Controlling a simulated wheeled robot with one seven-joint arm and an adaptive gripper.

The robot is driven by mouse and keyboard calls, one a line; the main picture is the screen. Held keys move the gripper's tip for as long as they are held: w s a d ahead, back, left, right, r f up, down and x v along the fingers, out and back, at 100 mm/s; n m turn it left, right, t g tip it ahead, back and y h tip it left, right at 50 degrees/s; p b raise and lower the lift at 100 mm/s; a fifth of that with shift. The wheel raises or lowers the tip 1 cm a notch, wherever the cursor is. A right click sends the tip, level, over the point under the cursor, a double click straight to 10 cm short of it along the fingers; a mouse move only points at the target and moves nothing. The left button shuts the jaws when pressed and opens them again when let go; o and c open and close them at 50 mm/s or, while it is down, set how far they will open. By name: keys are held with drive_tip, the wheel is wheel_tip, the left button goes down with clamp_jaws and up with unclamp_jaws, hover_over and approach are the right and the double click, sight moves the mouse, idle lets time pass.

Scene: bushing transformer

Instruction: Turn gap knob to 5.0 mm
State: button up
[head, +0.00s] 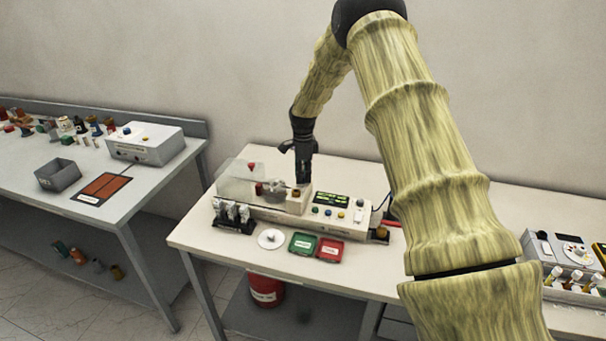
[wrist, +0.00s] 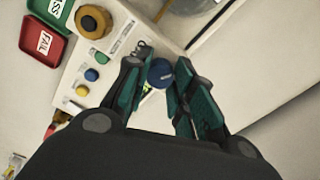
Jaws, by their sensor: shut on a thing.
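A round dark blue knob (wrist: 160,72) sits between my fingertips in the wrist view; it looks like the gap knob, but no label on it is readable. My gripper (wrist: 161,84) is shut on it, one finger on each side. In the head view my gripper (head: 303,178) points down at the white tester (head: 270,212), close to its display (head: 331,198). The knob is hidden there behind my gripper. I cannot read any gap value in either view.
An orange-brown knob (wrist: 93,21) and several coloured buttons are near my fingers. A green tray (head: 302,243) and a red tray (head: 330,249) lie in front of the tester. A clear cover (head: 238,180) stands at its left. A side table (head: 150,185) is further left.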

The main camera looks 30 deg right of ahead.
drive_tip(key=shift+s+f, duration=0.25)
drive_tip(key=shift+f, duration=0.1)
drive_tip(key=o, duration=1)
drive_tip(key=shift+c, duration=0.2)
drive_tip(key=shift+o, duration=0.5)
drive_tip(key=shift+w, duration=0.2)
drive_tip(key=shift+r, duration=0.15)
drive_tip(key=shift+r, duration=0.1)
wheel_tip(320, 180, up, 12)
drive_tip(key=shift+d, duration=0.1)
